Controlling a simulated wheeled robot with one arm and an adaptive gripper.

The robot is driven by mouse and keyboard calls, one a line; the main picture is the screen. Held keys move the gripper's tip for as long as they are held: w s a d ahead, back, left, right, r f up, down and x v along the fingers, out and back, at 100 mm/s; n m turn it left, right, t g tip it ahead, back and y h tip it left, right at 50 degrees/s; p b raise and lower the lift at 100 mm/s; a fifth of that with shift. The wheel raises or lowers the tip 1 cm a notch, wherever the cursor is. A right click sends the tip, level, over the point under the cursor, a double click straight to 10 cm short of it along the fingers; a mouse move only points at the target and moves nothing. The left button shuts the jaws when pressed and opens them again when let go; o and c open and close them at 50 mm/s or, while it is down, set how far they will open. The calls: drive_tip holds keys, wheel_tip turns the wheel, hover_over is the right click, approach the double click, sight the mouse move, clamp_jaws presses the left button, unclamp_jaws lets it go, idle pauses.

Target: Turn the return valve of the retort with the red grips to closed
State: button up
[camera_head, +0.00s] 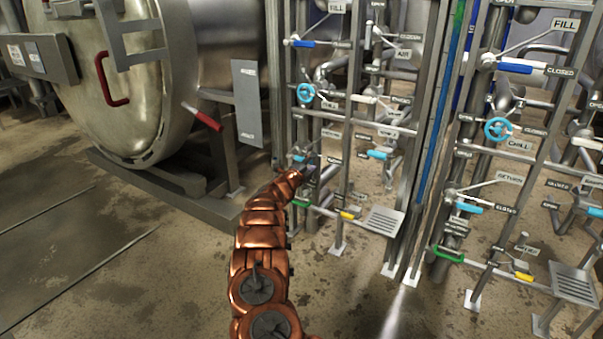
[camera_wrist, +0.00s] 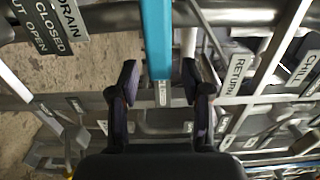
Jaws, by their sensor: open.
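The retort (camera_head: 115,80) stands at the left of the head view, with a red grip (camera_head: 113,80) on its door and a red-gripped lever (camera_head: 203,116) at its side. My gripper (camera_head: 308,167) reaches the low left part of the pipe rack beside this retort. A light-blue lever handle (camera_head: 299,159) shows there, partly hidden by my gripper. In the wrist view my gripper (camera_wrist: 159,82) is open, and the light-blue handle (camera_wrist: 157,38) lies between its two fingers. I cannot tell whether they touch it. A RETURN label (camera_wrist: 236,74) is just right of it.
A DRAIN label (camera_wrist: 66,16) and an open/closed plate (camera_wrist: 43,25) are close by. A second rack with another RETURN lever (camera_head: 468,207) stands to the right. Green (camera_head: 300,203) and yellow (camera_head: 347,215) handles sit lower. The floor at left is mostly clear.

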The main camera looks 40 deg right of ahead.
drive_tip(key=v, duration=1.1)
drive_tip(key=shift+a+f, duration=0.1)
drive_tip(key=shift+a, duration=0.1)
idle(0.5)
